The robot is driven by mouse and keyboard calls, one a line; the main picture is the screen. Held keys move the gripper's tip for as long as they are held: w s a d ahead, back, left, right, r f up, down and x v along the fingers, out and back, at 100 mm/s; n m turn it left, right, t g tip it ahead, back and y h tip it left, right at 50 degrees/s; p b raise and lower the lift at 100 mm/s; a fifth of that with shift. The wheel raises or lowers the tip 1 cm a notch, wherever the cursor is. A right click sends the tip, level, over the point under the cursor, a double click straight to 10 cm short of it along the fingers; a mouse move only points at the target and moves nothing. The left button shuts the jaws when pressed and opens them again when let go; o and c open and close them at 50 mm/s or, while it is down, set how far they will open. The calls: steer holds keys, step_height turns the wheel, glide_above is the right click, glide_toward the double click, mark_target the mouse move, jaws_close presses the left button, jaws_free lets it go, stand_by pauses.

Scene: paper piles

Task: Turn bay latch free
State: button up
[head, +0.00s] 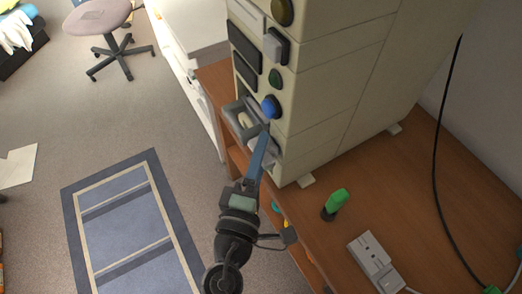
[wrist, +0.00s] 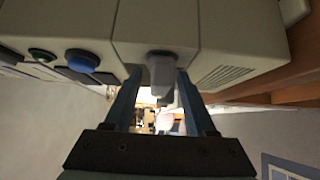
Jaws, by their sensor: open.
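A beige tower unit (head: 335,85) stands on a wooden desk. My gripper (head: 266,136) reaches up to its front, near the lower bays. In the wrist view my gripper (wrist: 160,78) is open, with one blue-grey finger on each side of a grey latch (wrist: 161,72) that sticks out from the beige face. The latch sits between the fingers; I cannot tell whether either finger touches it. In the head view the fingers partly cover a pale grey part (head: 268,152) low on the front, which may be this latch.
An open grey tray (head: 233,107) juts from the front beside my gripper. A blue button (head: 270,106) and a grey switch (head: 276,46) are above. A green-capped object (head: 335,204) and a power strip (head: 375,262) lie on the desk (head: 430,215).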

jaws_close()
